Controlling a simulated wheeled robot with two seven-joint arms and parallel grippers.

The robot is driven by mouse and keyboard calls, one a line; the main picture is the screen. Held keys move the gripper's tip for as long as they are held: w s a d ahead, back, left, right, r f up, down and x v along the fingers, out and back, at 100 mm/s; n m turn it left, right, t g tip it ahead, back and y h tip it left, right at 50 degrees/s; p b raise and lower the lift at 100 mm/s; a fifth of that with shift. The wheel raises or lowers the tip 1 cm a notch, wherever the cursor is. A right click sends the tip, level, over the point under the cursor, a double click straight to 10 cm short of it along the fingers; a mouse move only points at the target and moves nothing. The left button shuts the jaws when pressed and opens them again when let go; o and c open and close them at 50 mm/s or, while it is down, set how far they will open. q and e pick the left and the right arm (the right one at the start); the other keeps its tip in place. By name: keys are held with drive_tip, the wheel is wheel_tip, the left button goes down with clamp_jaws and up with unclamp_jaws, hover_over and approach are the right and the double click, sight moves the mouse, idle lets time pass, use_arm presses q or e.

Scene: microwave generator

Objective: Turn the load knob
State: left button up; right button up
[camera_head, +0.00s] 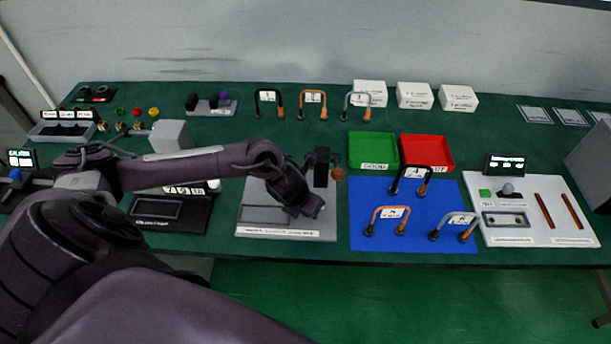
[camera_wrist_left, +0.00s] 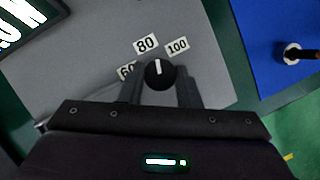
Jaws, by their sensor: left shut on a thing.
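The load knob (camera_wrist_left: 160,77) is a round black knob with a white pointer line. In the left wrist view it sits on a grey panel (camera_wrist_left: 105,65) between labels for 60, 80 and 100. Its pointer faces up in that view, toward the gap between 80 and 100. My left gripper (camera_wrist_left: 160,85) has its two fingers on either side of the knob and is shut on it. In the head view my left gripper (camera_head: 314,207) is low over the right side of the grey panel (camera_head: 268,222), and the knob is hidden there. My right gripper is not in view.
A blue mat (camera_head: 362,240) with several U-shaped handled parts lies right of the panel. Green (camera_head: 373,150) and red (camera_head: 428,152) trays stand behind it. A white board (camera_head: 560,235) is at the right. A lit display (camera_wrist_left: 22,20) shows partly in the left wrist view.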

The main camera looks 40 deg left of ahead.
use_arm(q)
drive_tip(key=shift+w+r+n+y+p, duration=0.15)
drive_tip(key=shift+n+y+p, duration=0.5)
drive_tip(key=shift+n, duration=0.95)
drive_tip(key=o, duration=1)
drive_tip(key=p+v, duration=0.1)
drive_tip(key=v, duration=0.6)
drive_tip(key=shift+s+r, duration=0.25)
drive_tip(key=shift+r, duration=0.1)
drive_tip(key=shift+d, duration=0.1)
